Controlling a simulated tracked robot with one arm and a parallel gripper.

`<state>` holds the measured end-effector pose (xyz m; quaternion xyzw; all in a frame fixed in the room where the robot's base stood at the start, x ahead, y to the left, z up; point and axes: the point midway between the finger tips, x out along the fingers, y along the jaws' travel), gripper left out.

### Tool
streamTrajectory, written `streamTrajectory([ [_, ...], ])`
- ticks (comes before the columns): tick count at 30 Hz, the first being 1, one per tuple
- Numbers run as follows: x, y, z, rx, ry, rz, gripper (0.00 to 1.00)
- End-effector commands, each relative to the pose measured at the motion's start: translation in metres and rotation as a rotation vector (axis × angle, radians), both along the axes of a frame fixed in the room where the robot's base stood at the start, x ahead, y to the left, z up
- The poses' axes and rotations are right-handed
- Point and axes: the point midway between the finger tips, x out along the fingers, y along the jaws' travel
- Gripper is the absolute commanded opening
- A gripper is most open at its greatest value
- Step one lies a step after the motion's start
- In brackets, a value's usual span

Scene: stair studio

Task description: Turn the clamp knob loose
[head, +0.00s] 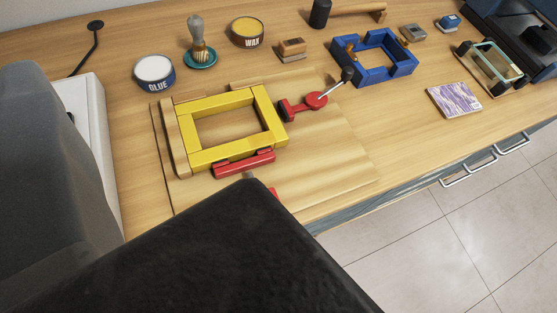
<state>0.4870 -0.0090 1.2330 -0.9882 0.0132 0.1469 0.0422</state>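A yellow frame (226,151) lies flat on a wooden board (340,165), against wooden strips at its left and back. A red clamp (303,104) stands at its right side; a metal rod runs from it to a dark knob (347,74). A red clamp bar (243,164) lies along the frame's front side. A small red piece shows just right of a large black part of mine, which fills the lower middle. The rest of this front clamp, including any knob, is hidden. My gripper's fingers cannot be seen.
On the bench stand a glue tin (154,73), a brush (198,45), a wax tin (247,32), a wood block (292,48), a blue frame (378,60) and a purple patterned packet (454,100). Drawer handles (485,160) stick out at the front. Tiled floor lies clear at lower right.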

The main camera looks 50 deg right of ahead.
Motion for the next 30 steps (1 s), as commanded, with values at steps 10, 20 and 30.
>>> streamTrajectory([
  [10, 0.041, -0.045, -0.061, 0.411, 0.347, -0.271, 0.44],
  [20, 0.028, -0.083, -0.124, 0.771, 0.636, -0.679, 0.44],
  [30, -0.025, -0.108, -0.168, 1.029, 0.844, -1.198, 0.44],
])
